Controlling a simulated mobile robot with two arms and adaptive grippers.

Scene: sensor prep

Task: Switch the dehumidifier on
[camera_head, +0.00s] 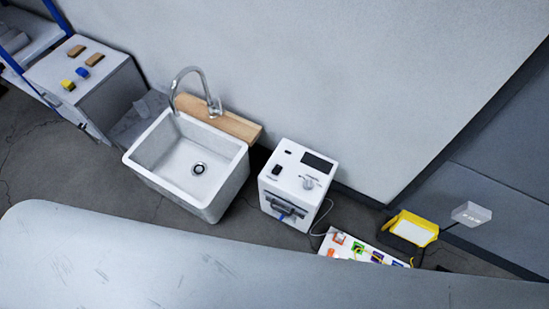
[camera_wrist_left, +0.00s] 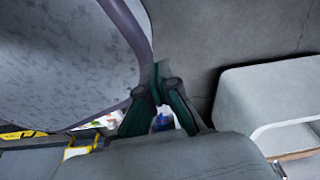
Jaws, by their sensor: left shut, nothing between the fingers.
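The dehumidifier is most likely the white box-shaped machine (camera_head: 296,207) standing on the floor by the wall, right of the sink, in the head view. Its top carries a dark display (camera_head: 316,162), a small black switch-like part (camera_head: 277,170) and a pale round knob (camera_head: 309,183). Its front has a dark slot with a handle-like part. Whether it is on cannot be told. My left gripper (camera_wrist_left: 157,78) shows in the left wrist view with its dark green fingers shut and empty. I cannot make out the machine in that view. My right gripper is in neither view.
A white sink (camera_head: 144,167) with a tap (camera_head: 205,92) stands left of the machine. A colourful board (camera_head: 336,240) and a yellow lamp-like object (camera_head: 413,228) lie to its right. A large grey rounded surface (camera_head: 120,260) covers the foreground. A cable runs from the machine.

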